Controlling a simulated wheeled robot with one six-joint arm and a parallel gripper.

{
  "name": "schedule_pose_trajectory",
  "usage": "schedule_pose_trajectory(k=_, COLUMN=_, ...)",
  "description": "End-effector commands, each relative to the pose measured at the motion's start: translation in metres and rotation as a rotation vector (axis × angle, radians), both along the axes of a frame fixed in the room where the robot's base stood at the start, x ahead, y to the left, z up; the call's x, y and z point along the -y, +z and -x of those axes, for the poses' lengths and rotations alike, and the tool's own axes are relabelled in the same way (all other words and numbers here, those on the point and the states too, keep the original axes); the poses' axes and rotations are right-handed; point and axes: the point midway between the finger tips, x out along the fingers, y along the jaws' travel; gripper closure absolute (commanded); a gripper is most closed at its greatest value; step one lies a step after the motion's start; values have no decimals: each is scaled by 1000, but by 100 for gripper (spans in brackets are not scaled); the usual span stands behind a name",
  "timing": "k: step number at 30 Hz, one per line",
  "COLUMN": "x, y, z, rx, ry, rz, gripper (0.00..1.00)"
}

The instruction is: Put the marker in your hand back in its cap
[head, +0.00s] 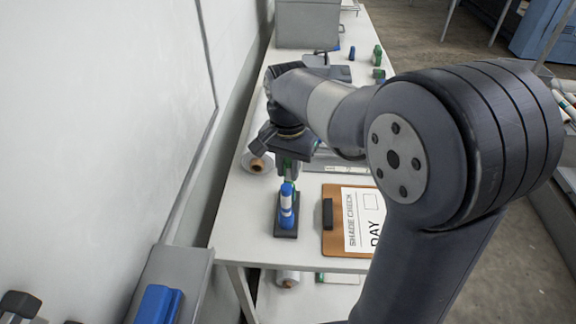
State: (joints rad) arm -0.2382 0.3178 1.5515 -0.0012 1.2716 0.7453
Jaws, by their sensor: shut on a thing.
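My gripper (291,162) points down over the left part of the white table. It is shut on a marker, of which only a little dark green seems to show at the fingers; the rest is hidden. A blue and white marker-like piece (287,207) stands upright on a small dark stand (286,234), just in front of and below my gripper in the picture. I cannot tell whether the held marker touches anything on the stand. No separate open cap can be made out clearly.
A clipboard (333,243) with a "SHADE CHECK" sheet lies right of the stand. A roll (257,163) lies left of my gripper. Green pieces (377,55) and a blue piece (352,53) stand farther back. A grey box (307,24) is at the far end. A wall runs along the left.

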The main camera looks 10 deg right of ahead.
Motion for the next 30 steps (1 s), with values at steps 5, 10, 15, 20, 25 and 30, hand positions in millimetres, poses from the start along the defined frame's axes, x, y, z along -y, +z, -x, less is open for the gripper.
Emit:
schedule_pose_trajectory(k=5, x=0, y=-5, z=0, rx=0, ry=0, rz=0, gripper=100)
schedule_pose_trajectory(k=10, x=0, y=-3, z=0, rx=0, ry=0, rz=0, gripper=66)
schedule_pose_trajectory(k=15, x=0, y=-3, z=0, rx=0, ry=0, rz=0, gripper=55)
schedule_pose_trajectory(k=20, x=0, y=-3, z=0, rx=0, ry=0, rz=0, gripper=55)
schedule_pose_trajectory(k=25, x=0, y=7, z=-1, rx=4, ry=0, rz=-1, gripper=55)
schedule_pose_trajectory(k=30, x=0, y=38, z=-1, rx=7, ry=0, rz=-2, gripper=55)
